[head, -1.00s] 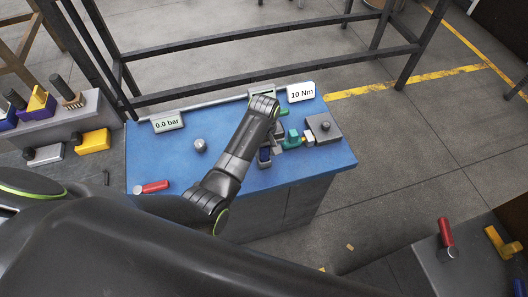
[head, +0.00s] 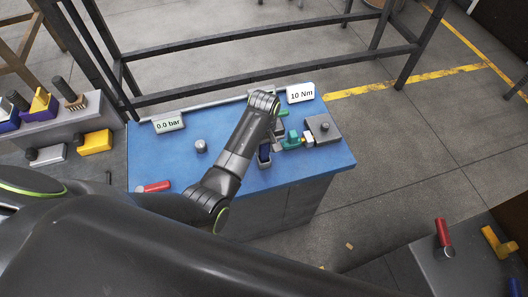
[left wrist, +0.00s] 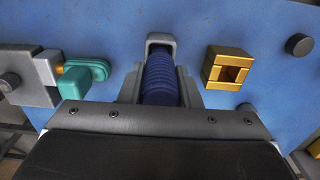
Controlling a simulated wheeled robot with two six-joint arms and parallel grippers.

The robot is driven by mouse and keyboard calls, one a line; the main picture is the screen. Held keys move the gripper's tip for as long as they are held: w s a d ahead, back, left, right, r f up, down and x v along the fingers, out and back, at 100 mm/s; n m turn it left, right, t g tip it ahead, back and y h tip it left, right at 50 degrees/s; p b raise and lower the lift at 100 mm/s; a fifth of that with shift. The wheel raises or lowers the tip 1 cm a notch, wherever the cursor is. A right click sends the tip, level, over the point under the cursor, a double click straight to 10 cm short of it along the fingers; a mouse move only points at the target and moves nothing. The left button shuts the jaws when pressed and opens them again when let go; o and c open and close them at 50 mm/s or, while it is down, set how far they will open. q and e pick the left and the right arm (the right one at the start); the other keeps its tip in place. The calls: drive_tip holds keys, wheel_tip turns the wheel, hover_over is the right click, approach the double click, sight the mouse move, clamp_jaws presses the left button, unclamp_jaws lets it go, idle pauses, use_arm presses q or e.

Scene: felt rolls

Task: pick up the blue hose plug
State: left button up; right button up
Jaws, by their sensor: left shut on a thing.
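The blue hose plug (left wrist: 160,80) is dark blue and ribbed, and it sits between the grey fingers of my left gripper (left wrist: 160,92) in the left wrist view. The gripper is shut on it. A grey arch-shaped piece (left wrist: 161,40) shows at the plug's far end; I cannot tell whether the plug touches it. In the head view the dark blue plug (head: 264,154) shows small below my left wrist, over the blue bench top (head: 225,165), partly hidden by the gripper. My right gripper is not in view.
A teal handle (head: 291,140) and a grey block (head: 323,128) stand close right of the gripper. A brass block (left wrist: 227,68) is near it in the wrist view. A grey knob (head: 201,146) and red cylinder (head: 153,186) are at left. Two displays (head: 168,124) (head: 300,92) line the back.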

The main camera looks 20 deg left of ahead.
use_arm(q)
drive_tip(key=shift+r, duration=2.5)
